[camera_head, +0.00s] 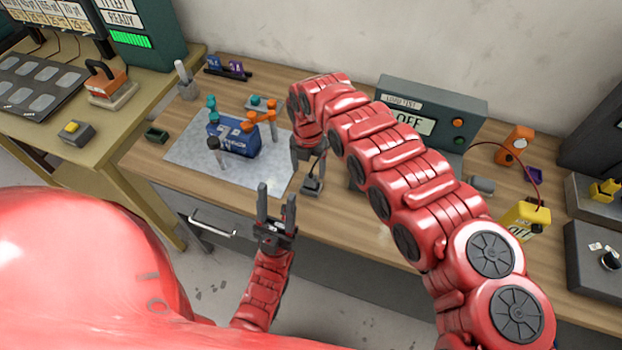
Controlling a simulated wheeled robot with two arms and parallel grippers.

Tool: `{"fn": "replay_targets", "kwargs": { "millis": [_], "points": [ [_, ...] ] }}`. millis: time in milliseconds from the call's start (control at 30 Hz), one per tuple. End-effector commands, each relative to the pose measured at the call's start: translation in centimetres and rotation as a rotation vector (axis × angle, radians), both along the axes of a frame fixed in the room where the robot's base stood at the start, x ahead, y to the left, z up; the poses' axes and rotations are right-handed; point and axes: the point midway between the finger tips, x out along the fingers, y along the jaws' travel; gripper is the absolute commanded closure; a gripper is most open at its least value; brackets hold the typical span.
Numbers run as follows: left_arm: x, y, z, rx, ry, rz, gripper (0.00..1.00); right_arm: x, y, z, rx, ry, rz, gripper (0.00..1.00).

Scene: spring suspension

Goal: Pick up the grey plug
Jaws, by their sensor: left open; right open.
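I cannot tell for sure which item is the grey plug. A small grey piece (312,184) sits at the table's front edge, to the right of the grey mat, with a dark thin part rising from it. A grey cylinder (481,186) lies on the table at the right, beside the yellow can. My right gripper (307,168) is open and points down just above the small grey piece, which it partly hides; contact cannot be made out. My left gripper (276,204) is open and empty, pointing up in front of the table's edge.
A blue block with teal and orange parts (236,137) stands on the grey mat (185,150). A load test box (445,108) stands behind my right arm. A yellow can (525,219) and an orange device (514,145) are at the right.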

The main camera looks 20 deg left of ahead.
Motion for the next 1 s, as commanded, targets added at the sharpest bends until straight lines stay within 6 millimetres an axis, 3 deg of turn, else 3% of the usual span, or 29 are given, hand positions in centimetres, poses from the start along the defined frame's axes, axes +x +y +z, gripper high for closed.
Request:
{"fn": "replay_targets", "kwargs": {
  "millis": [200, 400, 700, 1000],
  "points": [
    [0.0, 0.0, 2.6, 0.000, 0.000, 0.000, 0.50, -0.3, -0.7, -2.5, -0.002, 0.006, 0.001, 0.22],
    [0.0, 0.0, 2.4, 0.000, 0.000, 0.000, 0.50, -0.1, -0.6, -4.5, 0.001, 0.004, 0.000, 0.22],
    [0.0, 0.0, 2.4, 0.000, 0.000, 0.000, 0.50, 0.0, -0.7, -4.7, 0.000, 0.001, -0.001, 0.24],
    [0.0, 0.0, 2.4, 0.000, 0.000, 0.000, 0.50, 0.0, -0.7, -4.7, 0.000, 0.001, -0.001, 0.78]
  ]
}}
